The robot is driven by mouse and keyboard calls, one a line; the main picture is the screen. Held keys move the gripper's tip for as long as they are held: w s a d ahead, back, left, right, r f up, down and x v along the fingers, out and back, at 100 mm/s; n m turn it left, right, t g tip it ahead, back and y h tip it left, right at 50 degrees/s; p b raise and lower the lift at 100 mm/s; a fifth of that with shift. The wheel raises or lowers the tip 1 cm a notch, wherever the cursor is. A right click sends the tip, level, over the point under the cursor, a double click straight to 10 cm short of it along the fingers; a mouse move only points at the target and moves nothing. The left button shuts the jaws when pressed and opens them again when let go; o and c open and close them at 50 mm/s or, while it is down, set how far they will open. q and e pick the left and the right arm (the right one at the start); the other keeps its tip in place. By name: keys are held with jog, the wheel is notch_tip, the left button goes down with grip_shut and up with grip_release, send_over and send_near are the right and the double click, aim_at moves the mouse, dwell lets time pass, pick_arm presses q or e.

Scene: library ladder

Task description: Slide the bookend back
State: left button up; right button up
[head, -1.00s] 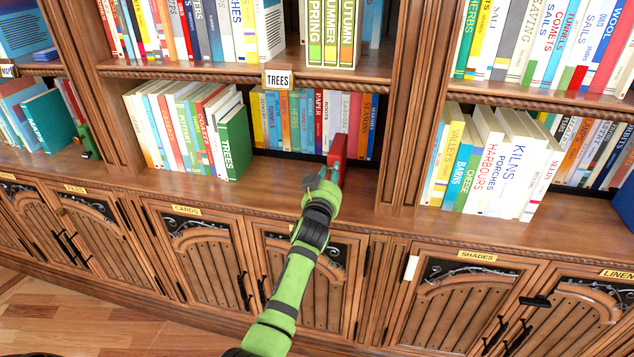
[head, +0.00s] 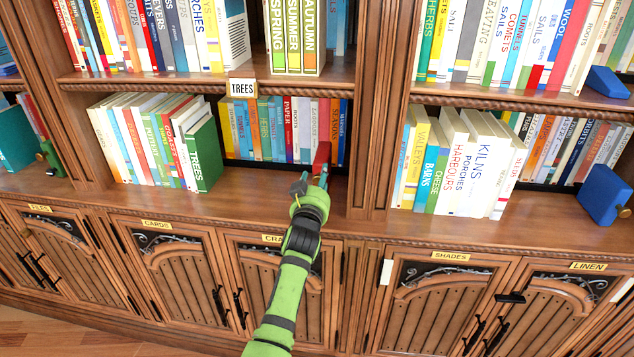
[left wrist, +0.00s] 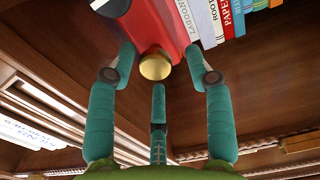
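The red bookend (head: 321,157) stands upright on the lower shelf under the TREES label (head: 242,88), in front of the back row of books near the right-hand post. My left gripper (head: 316,182) reaches it from the front. In the left wrist view the bookend (left wrist: 172,22) has a round brass knob (left wrist: 154,66) facing me. The teal fingers of my left gripper (left wrist: 161,62) lie along both sides of it and seem to touch it; a third finger is below the knob. The bookend's foot is hidden by the gripper. My right gripper is not in view.
The green TREES book (head: 203,156) ends a leaning row to the left, with bare shelf (head: 255,180) between it and the bookend. A wooden post (head: 369,160) stands close on the right. Blue bookends (head: 605,195) are at far right, cupboard doors (head: 165,260) below.

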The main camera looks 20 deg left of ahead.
pick_arm(q)
jog(key=shift+f, duration=0.1)
jog(key=shift+s+d+f, duration=0.15)
jog(key=shift+s+f, duration=0.05)
jog(key=shift+s, duration=0.35)
jog(key=v, duration=1.1)
jog(key=shift+r, duration=0.25)
jog(key=shift+d+f, duration=0.1)
